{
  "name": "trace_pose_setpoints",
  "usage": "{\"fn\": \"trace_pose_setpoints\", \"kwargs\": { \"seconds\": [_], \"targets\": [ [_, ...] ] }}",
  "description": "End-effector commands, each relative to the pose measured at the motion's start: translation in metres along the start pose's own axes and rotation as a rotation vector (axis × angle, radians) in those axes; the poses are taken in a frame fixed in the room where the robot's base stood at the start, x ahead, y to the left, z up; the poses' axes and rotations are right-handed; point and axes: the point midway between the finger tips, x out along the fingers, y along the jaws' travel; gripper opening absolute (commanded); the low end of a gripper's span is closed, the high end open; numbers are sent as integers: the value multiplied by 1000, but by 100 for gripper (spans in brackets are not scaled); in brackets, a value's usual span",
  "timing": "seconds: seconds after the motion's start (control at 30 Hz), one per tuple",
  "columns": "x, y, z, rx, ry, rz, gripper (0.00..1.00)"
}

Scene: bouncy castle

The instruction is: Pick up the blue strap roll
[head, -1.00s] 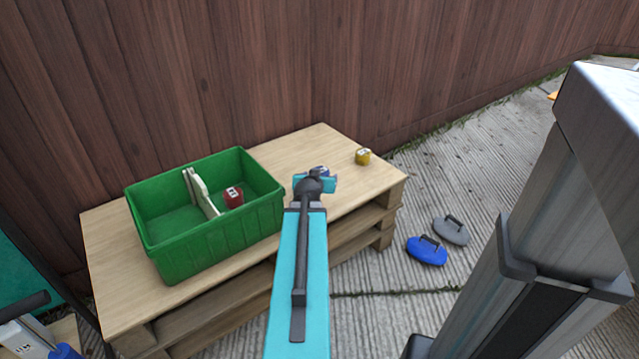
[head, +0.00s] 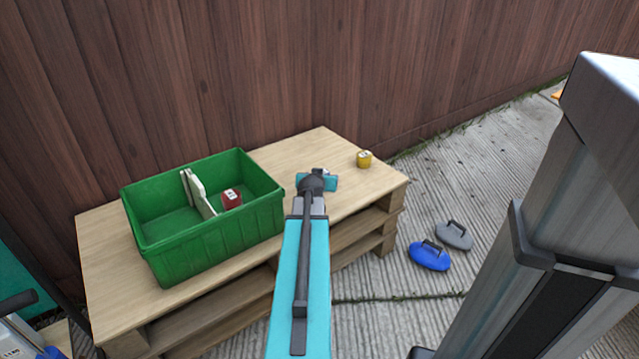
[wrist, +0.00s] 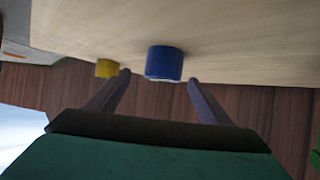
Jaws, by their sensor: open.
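The blue strap roll (wrist: 164,63) stands on the pale wooden table top in the wrist view, just beyond and between my open fingers. My gripper (wrist: 157,80) is open and empty, with a finger on either side of the roll's line. In the head view my gripper (head: 318,180) is over the right part of the table, and my wrist hides nearly all of the blue roll. A yellow roll (head: 364,159) stands to the right; it also shows in the wrist view (wrist: 106,68). A red roll (head: 231,199) lies in the green crate.
The green crate (head: 215,238) with a pale divider (head: 198,192) stands on the left of the pallet table (head: 110,290). A wooden fence (head: 250,70) rises behind.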

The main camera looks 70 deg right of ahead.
Motion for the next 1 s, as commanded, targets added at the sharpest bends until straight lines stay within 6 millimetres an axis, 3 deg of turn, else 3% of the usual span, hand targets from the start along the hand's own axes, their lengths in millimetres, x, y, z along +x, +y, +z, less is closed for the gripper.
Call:
{"fn": "trace_pose_setpoints", "kwargs": {
  "seconds": [0.53, 1.0],
  "targets": [
    [7, 0, 1, 0, 0, 1, 74],
    [47, -7, 3, 1, 0, 1, 74]
  ]
}}
